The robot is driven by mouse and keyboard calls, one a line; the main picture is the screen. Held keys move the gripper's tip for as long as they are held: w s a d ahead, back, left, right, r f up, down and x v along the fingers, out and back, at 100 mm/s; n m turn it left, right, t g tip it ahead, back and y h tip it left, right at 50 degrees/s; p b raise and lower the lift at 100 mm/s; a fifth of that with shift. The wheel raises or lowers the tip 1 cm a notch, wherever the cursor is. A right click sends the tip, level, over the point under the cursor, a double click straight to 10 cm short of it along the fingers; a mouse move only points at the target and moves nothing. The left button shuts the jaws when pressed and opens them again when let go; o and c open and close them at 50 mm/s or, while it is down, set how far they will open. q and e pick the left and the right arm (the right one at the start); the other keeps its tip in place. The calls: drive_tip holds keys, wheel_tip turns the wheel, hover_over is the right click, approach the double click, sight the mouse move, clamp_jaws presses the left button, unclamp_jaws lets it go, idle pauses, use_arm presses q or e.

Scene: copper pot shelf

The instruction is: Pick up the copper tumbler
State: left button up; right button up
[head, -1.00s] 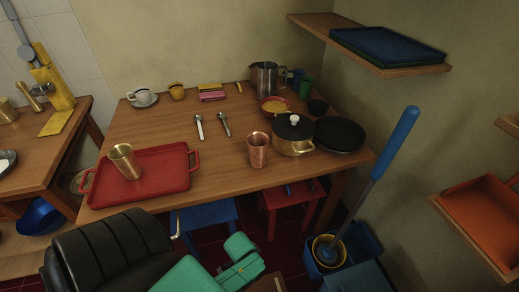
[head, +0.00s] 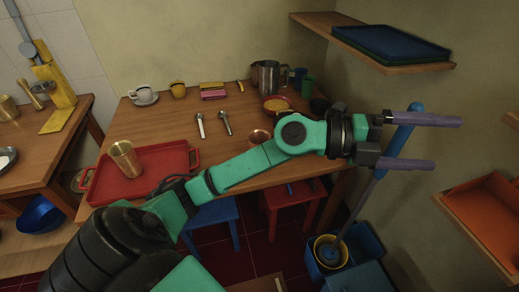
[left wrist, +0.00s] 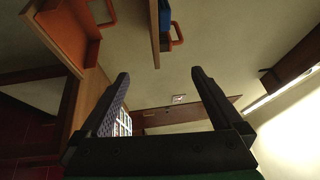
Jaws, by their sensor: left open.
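The copper tumbler (head: 258,136) stands on the wooden table in the head view. Only its upper part shows; my left forearm hides the rest. A brass-coloured tumbler (head: 125,158) stands on the red tray (head: 170,157) at the table's left. My left gripper (head: 447,143) is open and empty, off the table's right side, in front of the mop handle and well to the right of the copper tumbler. In the left wrist view the open fingers (left wrist: 160,75) point toward wall and shelves, with no tumbler between them. My right gripper is not in view.
A blue mop handle (head: 404,125) rises behind my left gripper. Pot and pan are mostly hidden by my arm. Two spoons (head: 225,123) lie mid-table.

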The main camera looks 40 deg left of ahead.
use_arm(q)
wheel_tip(320, 180, down, 7)
drive_tip(key=w+a+m+g+y, duration=0.1)
drive_tip(key=a+m+g+y, duration=0.15)
drive_tip(key=y, duration=0.25)
drive_tip(key=n+g+y+b, duration=0.1)
drive_tip(key=n+g+y, duration=0.5)
drive_tip(key=y, duration=1)
hover_over(259, 138)
drive_tip(key=s+d, duration=0.6)
wheel_tip(259, 138, down, 7)
drive_tip(key=n+t, duration=0.2)
drive_tip(key=x, duration=0.3)
drive_tip(key=w+p+x, duration=0.1)
drive_tip(key=x, duration=0.7)
drive_tip(key=shift+w+a+r, duration=0.1)
drive_tip(key=shift+w+a, duration=0.1)
drive_tip(key=shift+w, duration=0.1)
clamp_jaws()
drive_tip(key=shift+r, duration=0.15)
